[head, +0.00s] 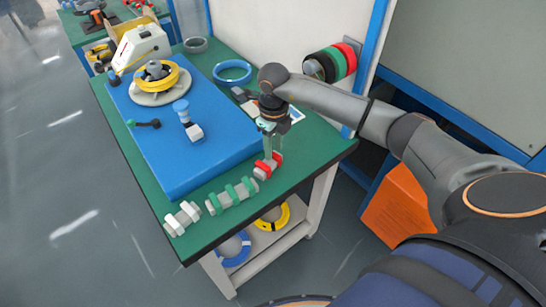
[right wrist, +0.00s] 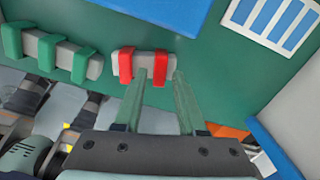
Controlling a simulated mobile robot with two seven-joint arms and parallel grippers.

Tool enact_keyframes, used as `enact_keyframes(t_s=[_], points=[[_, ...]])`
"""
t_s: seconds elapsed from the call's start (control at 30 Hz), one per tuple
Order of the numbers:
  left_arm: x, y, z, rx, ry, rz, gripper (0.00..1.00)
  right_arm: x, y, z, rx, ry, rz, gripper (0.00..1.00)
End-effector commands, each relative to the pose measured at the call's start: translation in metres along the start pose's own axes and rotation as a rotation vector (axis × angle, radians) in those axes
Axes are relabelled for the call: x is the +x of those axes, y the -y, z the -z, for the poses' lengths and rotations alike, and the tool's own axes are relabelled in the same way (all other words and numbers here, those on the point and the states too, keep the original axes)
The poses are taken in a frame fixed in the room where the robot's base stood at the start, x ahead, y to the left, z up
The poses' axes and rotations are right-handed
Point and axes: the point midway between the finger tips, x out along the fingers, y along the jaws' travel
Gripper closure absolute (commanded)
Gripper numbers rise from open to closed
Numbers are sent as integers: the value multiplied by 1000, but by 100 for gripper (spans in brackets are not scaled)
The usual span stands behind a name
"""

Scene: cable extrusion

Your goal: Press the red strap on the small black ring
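A short grey block with two red straps (head: 260,170) lies near the front right edge of the green table. It also shows in the right wrist view, where the straps (right wrist: 160,66) wrap the grey bar (right wrist: 142,65). My right gripper (head: 270,152) points down over this block. In the right wrist view its fingers (right wrist: 160,76) are spread, with the right-hand red strap between the tips. I cannot tell whether they touch it. A small dark grey ring (head: 195,45) lies flat at the back of the table. My left gripper is not in view.
Grey blocks with green straps (head: 232,196) and white straps (head: 183,218) lie to the left along the front edge. A blue board (head: 185,150) carries a turntable with a yellow ring (head: 155,75). A blue ring (head: 232,71) and wall-hung coloured rings (head: 335,64) are behind.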

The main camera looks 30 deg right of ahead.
Motion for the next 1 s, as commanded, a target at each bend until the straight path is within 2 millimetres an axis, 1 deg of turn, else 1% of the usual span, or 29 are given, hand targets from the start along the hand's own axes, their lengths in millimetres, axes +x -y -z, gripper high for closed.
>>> enact_keyframes(t_s=[0.57,1.0], points=[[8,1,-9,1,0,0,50,16,0,0,1,0,0,60],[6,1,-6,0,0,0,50,11,0,0,0,1,-1,60]])
